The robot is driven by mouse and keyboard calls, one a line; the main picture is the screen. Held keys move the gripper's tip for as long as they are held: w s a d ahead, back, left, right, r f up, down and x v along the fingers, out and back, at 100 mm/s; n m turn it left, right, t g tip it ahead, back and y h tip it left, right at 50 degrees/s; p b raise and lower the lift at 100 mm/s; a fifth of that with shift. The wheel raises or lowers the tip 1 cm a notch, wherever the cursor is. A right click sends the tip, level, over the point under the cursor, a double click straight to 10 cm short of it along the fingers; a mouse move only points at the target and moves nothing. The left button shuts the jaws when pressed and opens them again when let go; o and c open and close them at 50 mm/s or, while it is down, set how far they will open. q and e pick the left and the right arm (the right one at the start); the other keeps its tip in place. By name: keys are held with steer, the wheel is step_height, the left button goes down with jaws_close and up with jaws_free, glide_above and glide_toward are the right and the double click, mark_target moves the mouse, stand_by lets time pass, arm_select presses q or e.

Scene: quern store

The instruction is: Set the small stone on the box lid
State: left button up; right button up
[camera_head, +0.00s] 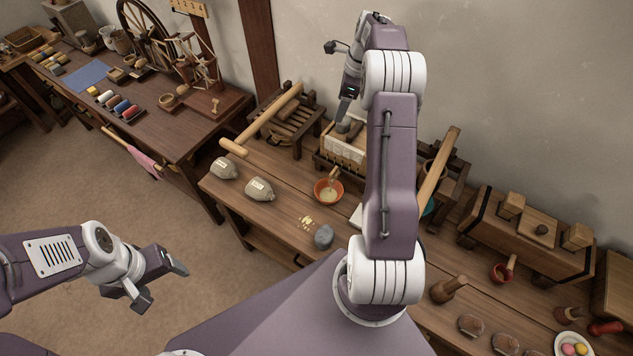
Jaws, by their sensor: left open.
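A small grey stone (324,236) lies on the wooden bench, beside some scattered pale crumbs. A box (340,147) with a pale front stands at the back of the bench, partly hidden by my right arm. A dark grey rounded thing (350,127) shows on its top, so I see little of the lid. My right gripper (347,98) is above that thing, seen nearly edge-on; I cannot tell whether it touches it or whether its jaws are open. My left gripper (164,281) is open and empty, out over the floor to the left of the bench.
Two small sacks (259,189) and an orange bowl (328,190) stand on the bench near the stone. A slatted wooden stand (288,125) is left of the box. A strapped wooden chest (525,236) stands at the right.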

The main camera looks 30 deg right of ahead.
steer(key=s+a+n, duration=0.3)
steer(key=a+n, duration=0.5)
steer(key=a, duration=0.2)
steer(key=s+a+f+n, duration=0.2)
steer(key=s+a+n, duration=0.5)
steer(key=s+n, duration=0.2)
steer(key=s+a+f+n+g+h, duration=0.1)
steer(key=s+a+f+n, duration=0.1)
steer(key=s+a+n, duration=0.5)
steer(key=s+n, duration=0.1)
steer(key=s, duration=0.3)
steer(key=shift+f+n, duration=0.15)
steer(key=shift+n, duration=0.25)
